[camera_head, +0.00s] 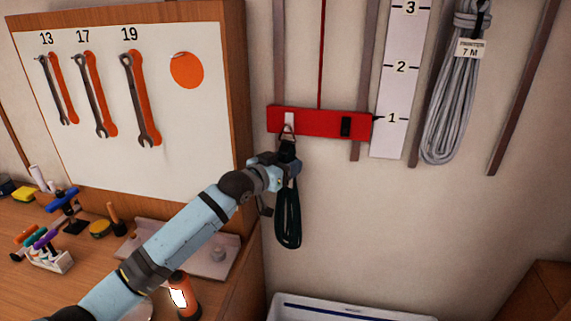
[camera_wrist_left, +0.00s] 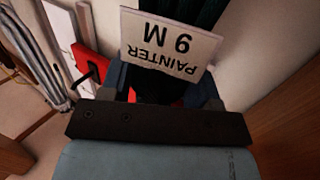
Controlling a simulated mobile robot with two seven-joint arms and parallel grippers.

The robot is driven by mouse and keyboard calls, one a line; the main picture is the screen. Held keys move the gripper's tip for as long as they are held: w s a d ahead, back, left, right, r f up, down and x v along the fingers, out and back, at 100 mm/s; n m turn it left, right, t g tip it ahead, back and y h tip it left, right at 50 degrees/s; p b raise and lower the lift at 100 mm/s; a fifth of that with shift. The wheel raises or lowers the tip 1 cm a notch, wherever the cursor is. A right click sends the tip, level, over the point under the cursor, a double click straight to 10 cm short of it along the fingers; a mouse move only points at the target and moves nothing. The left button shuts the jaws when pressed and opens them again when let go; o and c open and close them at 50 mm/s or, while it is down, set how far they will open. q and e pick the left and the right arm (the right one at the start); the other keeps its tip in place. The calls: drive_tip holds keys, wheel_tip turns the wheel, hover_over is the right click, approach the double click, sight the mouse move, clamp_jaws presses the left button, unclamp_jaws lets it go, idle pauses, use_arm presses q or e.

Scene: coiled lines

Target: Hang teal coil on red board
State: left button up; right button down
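The teal coil (camera_head: 288,215) is a dark green-black bundle hanging below my left gripper (camera_head: 285,164). The gripper is shut on its black top strap, just under the red board (camera_head: 318,122). A thin loop at the coil's top lies at the pale left hook (camera_head: 289,119); I cannot tell whether it is over the hook or only in front. In the left wrist view, the coil (camera_wrist_left: 195,18) shows dark behind an upside-down tag (camera_wrist_left: 168,44) reading "PAINTER 9 M", between the fingers (camera_wrist_left: 160,85). My right gripper is out of view.
A grey coil (camera_head: 452,100) tagged "PAINTER 7 M" hangs at the right, beyond a numbered white scale (camera_head: 397,85). A wooden-edged tool panel (camera_head: 200,115) stands left of my gripper. A workbench with tools and a white bin (camera_head: 345,308) are below.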

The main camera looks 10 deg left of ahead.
use_arm(q)
drive_tip(key=o, duration=0.5)
drive_tip(key=shift+r, duration=0.1)
drive_tip(key=b+v, duration=0.1)
drive_tip(key=v, duration=1.3)
drive_tip(key=shift+d+f, duration=0.1)
drive_tip(key=shift+f, duration=0.15)
